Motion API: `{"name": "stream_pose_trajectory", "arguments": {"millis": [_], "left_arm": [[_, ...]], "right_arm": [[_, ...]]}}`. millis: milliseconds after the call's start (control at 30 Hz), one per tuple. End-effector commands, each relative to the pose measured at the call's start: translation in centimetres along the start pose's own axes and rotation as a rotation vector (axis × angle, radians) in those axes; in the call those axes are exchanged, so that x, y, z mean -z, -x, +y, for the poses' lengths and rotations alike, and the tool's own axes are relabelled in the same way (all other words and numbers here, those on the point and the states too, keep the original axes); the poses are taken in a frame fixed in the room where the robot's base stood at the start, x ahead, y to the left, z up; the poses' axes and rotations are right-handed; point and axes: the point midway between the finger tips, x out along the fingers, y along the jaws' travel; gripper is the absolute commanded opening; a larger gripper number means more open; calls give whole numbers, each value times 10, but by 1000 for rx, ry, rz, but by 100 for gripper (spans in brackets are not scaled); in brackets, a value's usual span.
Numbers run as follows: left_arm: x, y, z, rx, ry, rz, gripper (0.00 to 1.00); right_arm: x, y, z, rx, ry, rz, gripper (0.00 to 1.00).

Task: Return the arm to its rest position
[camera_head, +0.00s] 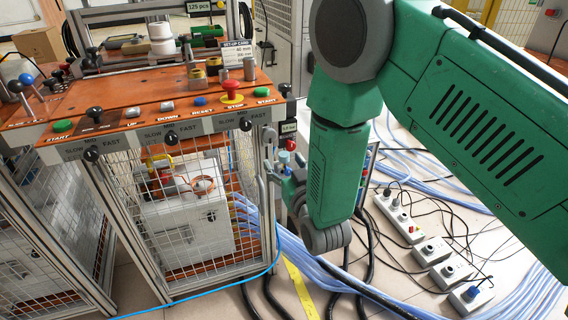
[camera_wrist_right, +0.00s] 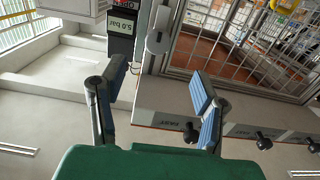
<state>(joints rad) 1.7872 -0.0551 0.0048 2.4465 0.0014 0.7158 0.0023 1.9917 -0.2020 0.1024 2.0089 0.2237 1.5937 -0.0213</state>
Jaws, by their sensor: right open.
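My green right arm (camera_head: 330,170) reaches in from the upper right of the head view and bends down in the middle. My right gripper (camera_head: 279,162) is partly hidden behind the forearm, beside the right side of the caged workbench. In the right wrist view the right gripper (camera_wrist_right: 158,88) has its two blue-padded fingers spread apart, with nothing between them. My left gripper is in neither view.
The orange-topped workbench (camera_head: 130,95) has levers and buttons. A white unit (camera_head: 187,215) with a copper coil stands inside its mesh cage. Blue hoses, black cables and socket boxes (camera_head: 398,215) lie on the floor at right.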

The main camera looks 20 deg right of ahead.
Motion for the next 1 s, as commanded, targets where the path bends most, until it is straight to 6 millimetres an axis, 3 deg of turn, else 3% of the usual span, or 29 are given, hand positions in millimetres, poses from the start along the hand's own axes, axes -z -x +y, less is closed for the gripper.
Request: {"name": "stream_pose_trajectory", "arguments": {"millis": [267,367,467,567,700,800,900,1000], "left_arm": [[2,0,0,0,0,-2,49],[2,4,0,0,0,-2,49],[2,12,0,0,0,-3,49],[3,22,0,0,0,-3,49],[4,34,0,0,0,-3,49],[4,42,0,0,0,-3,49],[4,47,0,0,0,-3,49],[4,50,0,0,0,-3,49]], "right_arm": [[-2,1,1,0,1,-9,56],[-19,12,6,3,5,-90,56],[-57,41,16,11,15,-274,56],[-104,93,32,19,26,-532,56],[-154,187,50,29,33,-900,56],[-172,254,61,35,34,-1128,56],[-177,310,68,39,33,-1308,56],[-177,348,72,41,31,-1429,56]]}}
